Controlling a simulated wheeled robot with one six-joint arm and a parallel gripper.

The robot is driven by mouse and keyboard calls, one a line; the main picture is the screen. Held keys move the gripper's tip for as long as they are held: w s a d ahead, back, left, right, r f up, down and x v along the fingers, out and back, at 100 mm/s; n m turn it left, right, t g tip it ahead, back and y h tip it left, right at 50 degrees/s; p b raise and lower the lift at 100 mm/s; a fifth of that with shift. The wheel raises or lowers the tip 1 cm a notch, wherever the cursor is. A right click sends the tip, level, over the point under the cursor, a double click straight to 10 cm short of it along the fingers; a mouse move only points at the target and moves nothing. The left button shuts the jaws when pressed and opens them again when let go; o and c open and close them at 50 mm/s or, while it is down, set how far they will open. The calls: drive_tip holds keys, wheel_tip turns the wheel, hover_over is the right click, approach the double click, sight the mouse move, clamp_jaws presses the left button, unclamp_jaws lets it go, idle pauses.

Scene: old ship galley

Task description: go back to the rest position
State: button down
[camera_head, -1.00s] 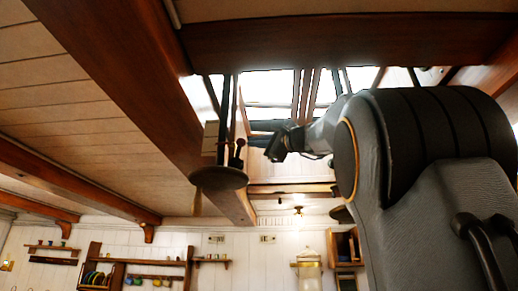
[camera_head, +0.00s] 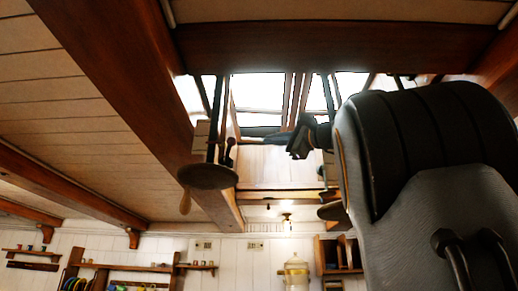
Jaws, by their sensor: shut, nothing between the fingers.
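My gripper (camera_head: 297,152) is a small dark shape near the middle of the head view, in front of the bright skylight. Its fingers are shut and hold nothing. My large grey and black arm link fills the right side of the view and hides part of the wrist. The gripper is up near ceiling height in the picture and appears apart from everything around it, though its distance is hard to judge.
A round pan (camera_head: 208,176) hangs left of my gripper beneath a heavy wooden ceiling beam (camera_head: 125,85). Another beam (camera_head: 330,45) crosses above.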

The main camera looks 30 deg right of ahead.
drive_tip(key=shift+r+b+v, duration=0.2)
drive_tip(key=shift+b+v, duration=0.05)
drive_tip(key=shift+v, duration=0.65)
drive_tip(key=shift+r+b+v, duration=0.2)
drive_tip(key=shift+v, duration=0.7)
drive_tip(key=shift+s, duration=0.1)
